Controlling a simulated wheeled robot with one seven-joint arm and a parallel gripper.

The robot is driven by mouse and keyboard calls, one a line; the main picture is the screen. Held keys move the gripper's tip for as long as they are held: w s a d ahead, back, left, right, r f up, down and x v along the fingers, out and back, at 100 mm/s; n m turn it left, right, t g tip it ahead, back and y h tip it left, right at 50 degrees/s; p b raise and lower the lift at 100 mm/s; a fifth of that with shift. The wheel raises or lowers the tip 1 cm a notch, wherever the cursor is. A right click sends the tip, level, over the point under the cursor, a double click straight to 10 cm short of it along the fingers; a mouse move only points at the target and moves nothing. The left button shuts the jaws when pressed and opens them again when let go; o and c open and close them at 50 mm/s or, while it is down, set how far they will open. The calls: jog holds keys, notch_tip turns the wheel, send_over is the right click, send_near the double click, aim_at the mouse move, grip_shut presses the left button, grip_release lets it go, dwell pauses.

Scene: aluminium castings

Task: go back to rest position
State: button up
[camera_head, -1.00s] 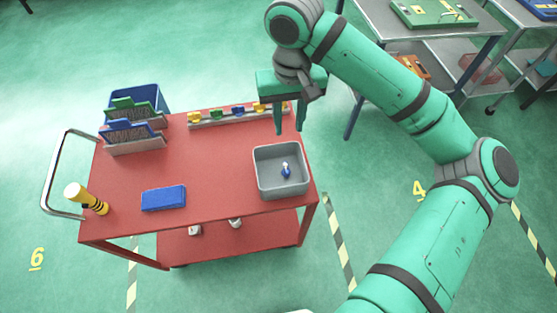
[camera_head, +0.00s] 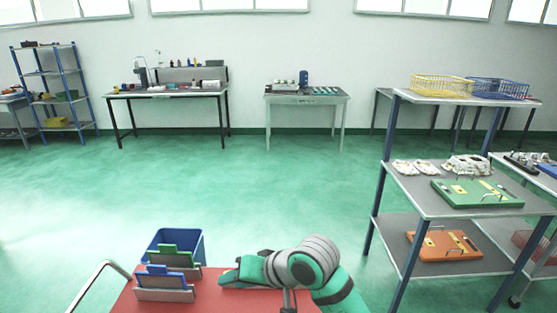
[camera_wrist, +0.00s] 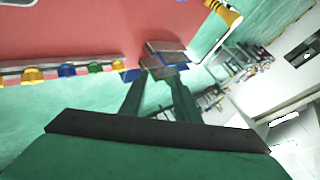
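My gripper (camera_head: 228,278) is low in the head view, pointing left above the back part of the red cart (camera_head: 215,300). It looks empty. In the wrist view my gripper (camera_wrist: 158,74) shows two green fingers with a gap between them. The red cart top (camera_wrist: 90,25) fills the upper left there. My arm is folded near the bottom middle of the head view.
Grey holders with green and blue plates (camera_head: 165,293) stand by a blue bin (camera_head: 205,250) on the cart. A rail with coloured knobs (camera_wrist: 65,70) and a yellow-black lamp (camera_wrist: 222,12) show in the wrist view. A shelved table (camera_head: 425,205) stands right; open floor (camera_head: 300,195) lies behind.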

jog(key=w+a+m+t+y, duration=0.2)
jog(key=a+m+t+y, duration=0.15)
jog(key=a+t, duration=0.4)
jog(key=s+d+f+m+t+h, duration=0.1)
jog(key=s+d+f+m+h, duration=0.1)
jog(key=s+f, duration=0.3)
jog(key=s+d+f+m+t+h, duration=0.2)
jog(key=s+d+f+h, duration=0.1)
jog(key=f, duration=0.4)
jog(key=s+d+f+m+t+h, duration=0.1)
jog(key=s+d+f+m+h, duration=0.1)
jog(key=s+f, duration=0.4)
jog(key=shift+s+d+f+t+h, duration=0.15)
jog(key=shift+s+d+h, duration=0.25)
jog(key=shift+h, duration=0.25)
jog(key=shift+s+d+r+t+h, duration=0.1)
jog(key=shift+s+d+h, duration=0.25)
jog(key=shift+h, duration=0.25)
jog(key=s+d+f+n+h, duration=0.1)
jog(key=s+d+n, duration=0.3)
jog(key=s, duration=0.7)
jog(key=s+d+f+n+g+h, duration=0.1)
jog(key=s+d+n, duration=0.2)
jog(key=s, duration=0.9)
jog(key=shift+s+d+n, duration=0.3)
jog(key=shift+d+n, duration=0.05)
jog(key=shift+d, duration=0.7)
